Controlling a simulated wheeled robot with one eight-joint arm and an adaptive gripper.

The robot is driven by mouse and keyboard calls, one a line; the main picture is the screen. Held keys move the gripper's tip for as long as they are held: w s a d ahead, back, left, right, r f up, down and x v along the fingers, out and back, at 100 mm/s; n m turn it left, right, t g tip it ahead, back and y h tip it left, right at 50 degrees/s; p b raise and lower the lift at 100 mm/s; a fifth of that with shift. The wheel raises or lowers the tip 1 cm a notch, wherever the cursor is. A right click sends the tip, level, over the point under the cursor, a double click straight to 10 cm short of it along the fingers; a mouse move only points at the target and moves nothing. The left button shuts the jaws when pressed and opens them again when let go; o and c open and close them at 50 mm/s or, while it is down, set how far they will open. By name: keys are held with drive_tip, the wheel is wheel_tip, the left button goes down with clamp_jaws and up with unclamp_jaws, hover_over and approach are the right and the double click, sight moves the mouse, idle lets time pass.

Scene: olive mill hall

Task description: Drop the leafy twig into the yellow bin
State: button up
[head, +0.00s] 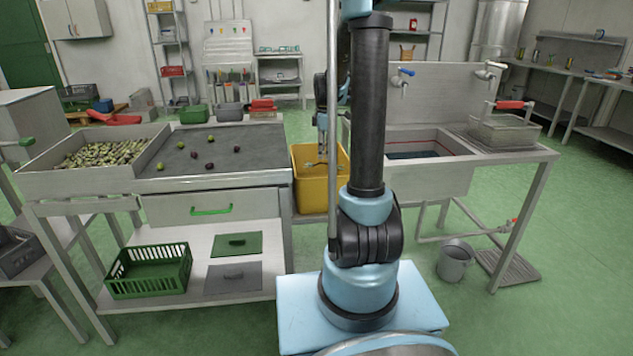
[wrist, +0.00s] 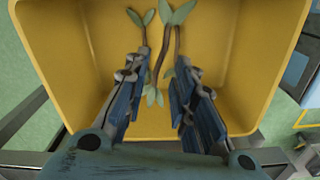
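The yellow bin (head: 312,195) stands between the sorting table and the sink in the head view. Its yellow inside (wrist: 60,50) fills most of the wrist view. My gripper (wrist: 156,72) is over the bin's mouth, pointing into it, with its two blue-padded fingers spread apart. The leafy twig (wrist: 161,58), with brown stems and grey-green leaves, shows beyond and between the fingers, within the bin's outline. I cannot tell whether it rests on the bin's floor. In the head view my gripper (head: 321,150) is small and partly hidden by my arm.
The sorting table (head: 240,160) left of the bin bears several loose olives and a tray of olives (head: 105,152). The sink (head: 425,175) is to the right. A grey bucket (head: 455,260) stands on the floor. A green crate (head: 150,272) sits on the lower shelf.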

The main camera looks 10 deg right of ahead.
idle(0.3)
wheel_tip(320, 180, up, 12)
idle(0.6)
